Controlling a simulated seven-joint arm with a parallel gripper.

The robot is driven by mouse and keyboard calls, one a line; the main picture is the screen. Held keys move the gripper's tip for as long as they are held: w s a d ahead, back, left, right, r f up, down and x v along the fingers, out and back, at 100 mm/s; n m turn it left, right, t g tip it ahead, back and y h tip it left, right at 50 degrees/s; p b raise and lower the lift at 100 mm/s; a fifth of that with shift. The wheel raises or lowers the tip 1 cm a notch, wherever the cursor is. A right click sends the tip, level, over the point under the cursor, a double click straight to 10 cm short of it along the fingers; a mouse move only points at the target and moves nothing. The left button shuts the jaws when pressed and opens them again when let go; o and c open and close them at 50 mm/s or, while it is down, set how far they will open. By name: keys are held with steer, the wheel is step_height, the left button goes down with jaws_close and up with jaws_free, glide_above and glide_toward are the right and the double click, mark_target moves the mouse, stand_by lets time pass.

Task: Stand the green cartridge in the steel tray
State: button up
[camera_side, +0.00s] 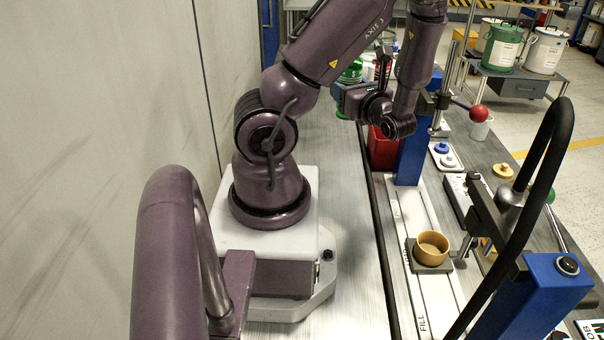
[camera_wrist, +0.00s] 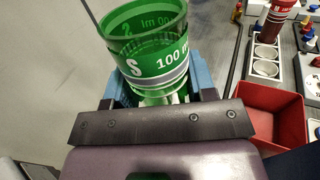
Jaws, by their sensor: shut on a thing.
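The green cartridge (camera_wrist: 152,45) is a see-through green cylinder with a white "S 100 m…" label, open at its top end. My gripper (camera_wrist: 157,86) is shut on it, with one blue-grey finger on each side. In the side view the cartridge (camera_side: 352,71) is partly hidden behind my arm and gripper. A pale grey tray with round wells (camera_wrist: 252,75), which looks like the steel tray, is to the right of the cartridge in the wrist view. A red cartridge (camera_wrist: 279,17) stands at its far end, and the nearer wells look empty.
A red bin (camera_wrist: 270,115) lies right of my gripper, near the wells. A blue column (camera_side: 411,158) stands close by. A small tray with blue and white caps (camera_side: 445,156) is beyond it. A tan cup (camera_side: 432,246) sits on the white fill track.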

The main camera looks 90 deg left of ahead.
steer(key=shift+n+g, duration=0.3)
steer(key=shift+g, duration=0.1)
steer(key=shift+s+d+f, duration=0.35)
steer(key=shift+s+f, duration=0.8)
steer(key=shift+f, duration=1.9)
steer(key=shift+s+d+f, duration=0.35)
steer(key=shift+s+f, duration=0.85)
steer(key=shift+f, duration=1.9)
steer(key=shift+s+d+f, duration=0.35)
steer(key=shift+s+f, duration=0.8)
steer(key=shift+f, duration=1.9)
steer(key=shift+f, duration=0.1)
steer(key=o, duration=0.9)
